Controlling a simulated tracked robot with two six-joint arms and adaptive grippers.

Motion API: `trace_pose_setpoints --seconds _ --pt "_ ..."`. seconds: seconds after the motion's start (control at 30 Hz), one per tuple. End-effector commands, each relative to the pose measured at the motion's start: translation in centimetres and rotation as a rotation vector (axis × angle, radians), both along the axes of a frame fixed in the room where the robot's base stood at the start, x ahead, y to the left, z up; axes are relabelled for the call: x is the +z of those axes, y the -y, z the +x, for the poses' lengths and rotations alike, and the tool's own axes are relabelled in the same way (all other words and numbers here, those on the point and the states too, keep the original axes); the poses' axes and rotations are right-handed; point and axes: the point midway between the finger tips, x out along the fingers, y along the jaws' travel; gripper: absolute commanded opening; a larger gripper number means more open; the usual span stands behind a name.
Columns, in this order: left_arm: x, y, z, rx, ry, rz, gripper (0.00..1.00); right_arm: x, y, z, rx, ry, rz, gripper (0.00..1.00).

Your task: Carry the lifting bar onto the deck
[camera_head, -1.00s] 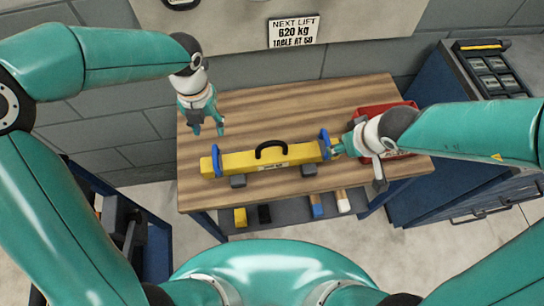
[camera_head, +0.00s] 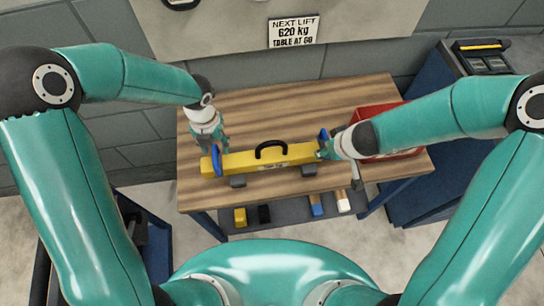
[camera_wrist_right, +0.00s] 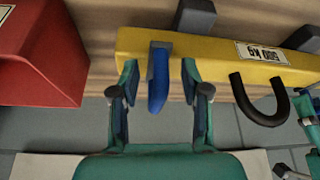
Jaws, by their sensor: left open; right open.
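The yellow lifting bar (camera_head: 262,160) lies level on grey rests on the wooden table, with a black handle in its middle and a blue grip at each end. It also shows in the right wrist view (camera_wrist_right: 215,55), with a label reading upside down. My left gripper (camera_head: 219,148) is at the bar's left blue grip (camera_head: 216,161), open; the arm partly hides its fingers. My right gripper (camera_wrist_right: 160,70) is open, one finger on each side of the right blue grip (camera_wrist_right: 158,80). I cannot tell which surface is the deck.
A red bin (camera_head: 385,115) stands on the table (camera_head: 300,95) right of the bar, close to my right gripper. A blue cabinet (camera_head: 410,180) is at the right. A shelf under the table holds several small blocks. A sign (camera_head: 293,31) hangs on the back wall.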

Motion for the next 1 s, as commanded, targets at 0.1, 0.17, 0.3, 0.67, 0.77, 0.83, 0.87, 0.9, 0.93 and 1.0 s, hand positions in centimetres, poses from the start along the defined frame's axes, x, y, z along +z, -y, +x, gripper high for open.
trace_pose_setpoints --seconds 0.1,0.17,0.3,0.67,0.77,0.83,0.87,0.9,0.93,1.0 --pt "-0.54 -0.01 -0.02 -0.001 0.000 0.000 0.48 -0.50 -0.09 0.18 0.000 0.000 0.000 0.47" --pt "-0.68 0.00 -0.01 -0.001 0.000 0.000 0.48 -0.63 -0.11 0.23 0.000 0.001 0.001 0.47" --pt "-0.80 0.02 -0.01 -0.001 0.000 -0.001 0.48 -0.74 -0.13 0.27 -0.001 0.000 0.002 0.47" --pt "-0.78 0.15 0.01 -0.003 0.000 -0.001 0.21 -0.72 -0.01 0.24 -0.002 0.001 0.001 0.20" --pt "-0.77 0.15 0.02 -0.003 0.000 -0.001 0.04 -0.72 -0.01 0.24 -0.002 0.001 0.001 0.03" --pt "-0.77 0.16 0.02 -0.003 0.000 -0.001 0.00 -0.72 -0.01 0.24 -0.002 0.001 0.001 0.00" --pt "-0.77 0.16 0.02 -0.003 0.000 -0.001 0.00 -0.72 -0.01 0.24 -0.002 0.001 0.001 0.00" --pt "-0.77 0.16 0.02 -0.003 0.001 -0.001 0.00 -0.72 -0.01 0.24 -0.001 0.001 0.001 0.00" --pt "-0.77 0.16 0.02 -0.003 0.001 -0.001 0.00 -0.73 -0.01 0.24 -0.001 0.001 0.001 0.00" --pt "-0.77 0.16 0.02 -0.003 0.001 -0.001 0.00 -0.73 0.00 0.24 -0.001 0.001 0.001 0.00"
